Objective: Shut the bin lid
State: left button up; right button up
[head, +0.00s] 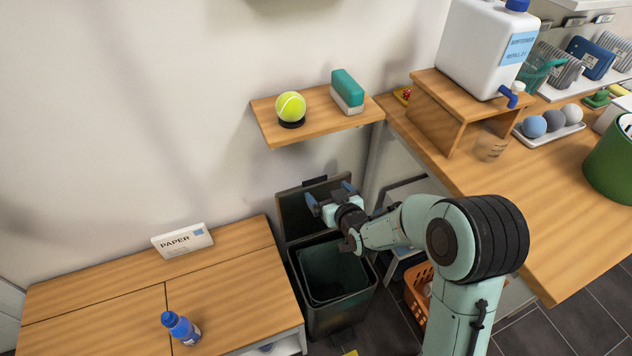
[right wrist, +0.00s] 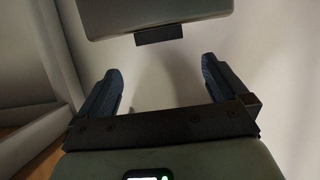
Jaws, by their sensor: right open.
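The dark bin (head: 341,313) stands on the floor between the wooden units, with an open top and a green inner bucket. Its lid (head: 294,220) stands raised at the back, near the wall, with a black tab (head: 315,181) on its upper edge. My right gripper (head: 330,196) is open and empty in front of the raised lid, hiding part of it. In the right wrist view, the lid (right wrist: 150,14) and its tab (right wrist: 160,37) show beyond the spread fingertips (right wrist: 160,72), apart from them. My left gripper is not in view.
A wooden shelf (head: 270,118) with a tennis ball and an eraser-like block is above the bin. A wooden counter (head: 555,225) stands right, a low wooden top (head: 110,300) with a blue bottle (head: 180,326) left. An orange basket (head: 417,290) is right of the bin.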

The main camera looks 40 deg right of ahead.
aim_at(315, 179)
jog(key=b+x, duration=0.1)
jog(key=x, duration=0.7)
jog(key=shift+f+b, duration=0.25)
jog(key=shift+b, duration=0.1)
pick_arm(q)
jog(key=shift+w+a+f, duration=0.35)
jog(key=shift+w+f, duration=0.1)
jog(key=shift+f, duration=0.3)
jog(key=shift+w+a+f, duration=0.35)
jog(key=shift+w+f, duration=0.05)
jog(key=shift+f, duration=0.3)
pick_arm(e)
jog(key=shift+w+d+f, duration=0.15)
jog(key=shift+w+d, duration=0.1)
jog(key=shift+w, duration=0.4)
jog(key=c, duration=1.3)
